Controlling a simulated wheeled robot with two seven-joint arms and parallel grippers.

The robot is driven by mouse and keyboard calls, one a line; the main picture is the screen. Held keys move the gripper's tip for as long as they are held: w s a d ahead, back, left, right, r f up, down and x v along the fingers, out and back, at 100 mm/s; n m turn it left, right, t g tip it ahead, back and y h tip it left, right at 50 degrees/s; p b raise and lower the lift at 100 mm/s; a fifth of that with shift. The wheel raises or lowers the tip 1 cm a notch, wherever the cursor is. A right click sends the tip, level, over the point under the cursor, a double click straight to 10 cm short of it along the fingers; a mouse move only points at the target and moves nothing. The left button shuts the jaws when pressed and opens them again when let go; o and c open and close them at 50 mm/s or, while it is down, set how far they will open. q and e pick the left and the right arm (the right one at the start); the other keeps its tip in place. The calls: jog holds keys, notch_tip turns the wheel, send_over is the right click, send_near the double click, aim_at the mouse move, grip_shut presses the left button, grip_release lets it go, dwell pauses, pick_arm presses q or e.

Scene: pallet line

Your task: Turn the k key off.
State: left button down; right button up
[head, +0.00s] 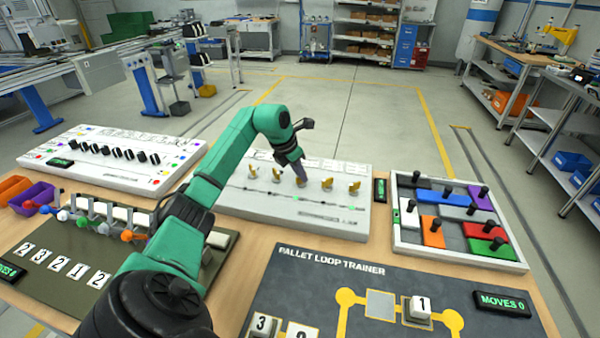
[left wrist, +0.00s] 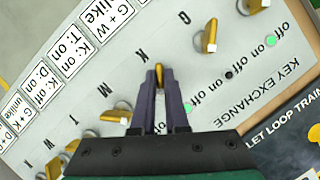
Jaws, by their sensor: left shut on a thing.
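The key board (head: 235,205) is a white panel with a row of brass-coloured keys at the middle of the table. My left gripper (head: 300,175) reaches down onto the middle of that row. In the left wrist view my left gripper (left wrist: 160,90) is shut on the k key (left wrist: 159,71), whose top shows between the fingertips beside the printed letter K. The key's lower part is hidden by the fingers. Neighbouring keys stand at angles, one by the letter G (left wrist: 209,37) and another on the other side (left wrist: 115,117). My right gripper is out of view.
A tray of coloured blocks with black knobs (head: 400,243) stands to the right. The dark pallet loop trainer (head: 290,285) lies in front. A white panel with black switches (head: 150,178) stands to the left. Small "off" labels and green lights line the key board.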

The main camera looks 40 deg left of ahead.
pick_arm(q)
jog(key=n, duration=0.1)
jog(key=n+y+p, duration=0.1)
jog(key=n, duration=0.2)
jog(key=shift+r+y+p, duration=0.25)
jog(key=shift+y+p, duration=0.1)
jog(key=shift+y, duration=0.05)
jog(key=n+y+p, duration=0.1)
jog(key=n, duration=0.3)
jog(key=shift+w+d+g, duration=0.1)
jog(key=shift+d+g, duration=0.05)
jog(key=shift+g, duration=0.15)
jog(key=n+g+y, duration=0.1)
jog(key=n, duration=0.2)
jog(key=shift+w+n+p, duration=0.1)
jog(key=shift+n+p, duration=0.3)
jog(key=n+g+y, duration=0.1)
jog(key=n, duration=0.3)
jog(key=shift+f, duration=0.1)
jog(key=shift+n+g, duration=0.3)
jog(key=c, duration=0.9)
grip_release()
jog(key=shift+c, duration=0.2)
jog(key=shift+d, duration=0.1)
